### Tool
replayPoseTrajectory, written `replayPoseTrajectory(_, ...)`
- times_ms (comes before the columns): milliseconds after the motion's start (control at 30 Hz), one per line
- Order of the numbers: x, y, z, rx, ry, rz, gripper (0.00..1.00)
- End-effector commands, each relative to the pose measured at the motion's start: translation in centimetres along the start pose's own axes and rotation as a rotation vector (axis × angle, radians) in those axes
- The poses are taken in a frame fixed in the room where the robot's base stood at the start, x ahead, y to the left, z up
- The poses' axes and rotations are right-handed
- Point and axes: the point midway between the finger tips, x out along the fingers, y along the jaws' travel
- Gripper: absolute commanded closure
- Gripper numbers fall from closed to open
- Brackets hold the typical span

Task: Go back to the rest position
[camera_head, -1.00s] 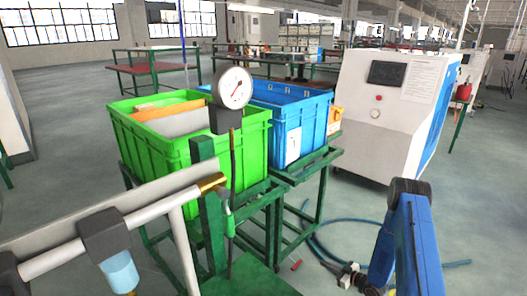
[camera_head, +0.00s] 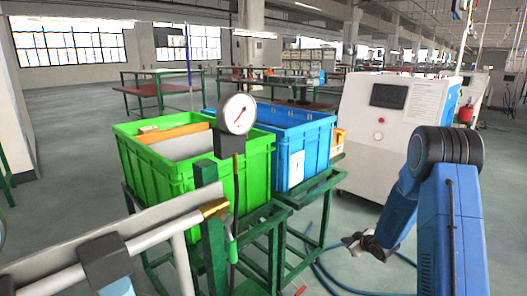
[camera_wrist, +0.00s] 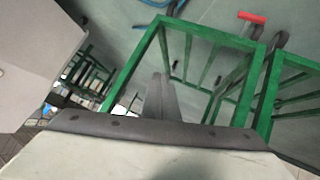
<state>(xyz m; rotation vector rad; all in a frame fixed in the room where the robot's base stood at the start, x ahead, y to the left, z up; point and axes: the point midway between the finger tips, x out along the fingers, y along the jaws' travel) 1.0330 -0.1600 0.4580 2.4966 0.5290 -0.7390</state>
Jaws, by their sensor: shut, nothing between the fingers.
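My gripper (camera_head: 362,243) hangs at the end of my blue arm, right of centre in the head view. It is shut and empty, above the floor and in front of the white machine. In the wrist view its dark fingers (camera_wrist: 162,95) lie close together and point over the green frame (camera_wrist: 205,28). Nothing is held between them. The gripper looks small and partly hidden by its own links in the head view.
A green crate (camera_head: 255,165) and a blue crate (camera_head: 315,150) stand on green frames. A pressure gauge (camera_head: 240,114) on a pipe (camera_head: 165,232) is at front left. The white machine (camera_head: 365,140) stands behind my arm. A blue hose (camera_head: 325,275) lies on the floor.

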Motion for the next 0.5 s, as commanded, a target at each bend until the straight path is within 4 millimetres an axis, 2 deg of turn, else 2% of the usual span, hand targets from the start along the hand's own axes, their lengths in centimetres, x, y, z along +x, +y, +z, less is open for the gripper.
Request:
replayPoseTrajectory(100,-2.9,1.0,-2.3,0.006,-0.04,0.039,1.0)
replayPoseTrajectory(500,-13.3,2.3,-7.4,0.079,-0.181,0.148,1.0)
